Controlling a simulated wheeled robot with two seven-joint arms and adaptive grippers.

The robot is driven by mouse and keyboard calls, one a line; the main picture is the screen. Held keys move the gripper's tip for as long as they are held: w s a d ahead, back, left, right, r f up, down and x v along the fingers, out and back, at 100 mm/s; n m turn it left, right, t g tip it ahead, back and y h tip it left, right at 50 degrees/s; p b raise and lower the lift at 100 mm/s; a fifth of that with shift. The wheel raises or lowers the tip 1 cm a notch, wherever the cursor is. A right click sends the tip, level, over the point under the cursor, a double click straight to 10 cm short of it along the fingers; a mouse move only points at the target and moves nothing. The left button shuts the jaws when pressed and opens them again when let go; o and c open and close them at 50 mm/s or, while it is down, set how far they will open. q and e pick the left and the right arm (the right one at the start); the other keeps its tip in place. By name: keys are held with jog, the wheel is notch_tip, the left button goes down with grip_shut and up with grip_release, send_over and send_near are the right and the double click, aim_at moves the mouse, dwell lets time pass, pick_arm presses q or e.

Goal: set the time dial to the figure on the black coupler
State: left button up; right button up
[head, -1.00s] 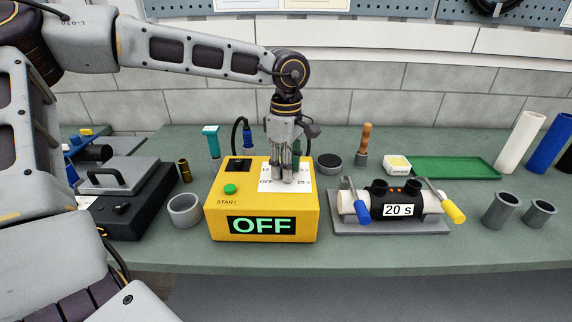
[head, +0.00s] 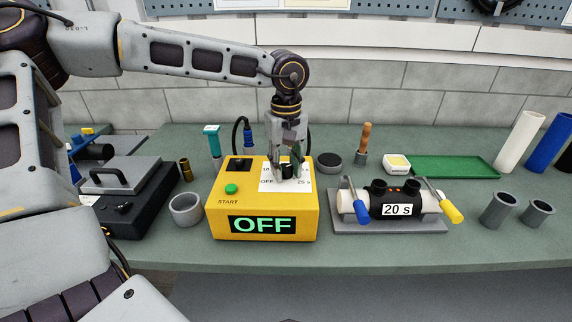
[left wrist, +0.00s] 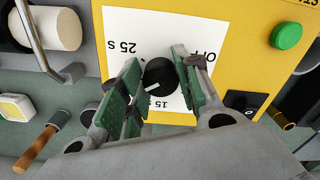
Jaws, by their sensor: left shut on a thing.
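The yellow control box (head: 222,215) stands on the bench, its display reading OFF. Its black time dial (left wrist: 160,75) sits on a white scale plate with OFF, 15 s and 25 s legible in the left wrist view. The dial's white mark points down-left there, near 15 s. My left gripper (head: 287,172) is over the box from above, shut on the dial, with a green-padded finger on each side. The black coupler (head: 397,197) lies on white pipe in a grey clamp fixture to the right; its label reads 20 s. My right gripper is not in view.
A green START button (head: 232,189) is on the box's top left. A grey ring (head: 185,209) stands close to the box's left side. A black device with a handled plate (head: 120,177) is farther left. A green tray (head: 455,167) lies back right.

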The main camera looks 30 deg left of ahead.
aim_at(286, 167)
pick_arm(q)
jog(key=shift+m, duration=0.4)
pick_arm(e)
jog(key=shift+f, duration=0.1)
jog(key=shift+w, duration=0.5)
pick_arm(q)
jog(key=o, duration=0.7)
jog(key=shift+o, duration=1.7)
jog(key=shift+r, duration=0.1)
notch_tip(286, 167, up, 12)
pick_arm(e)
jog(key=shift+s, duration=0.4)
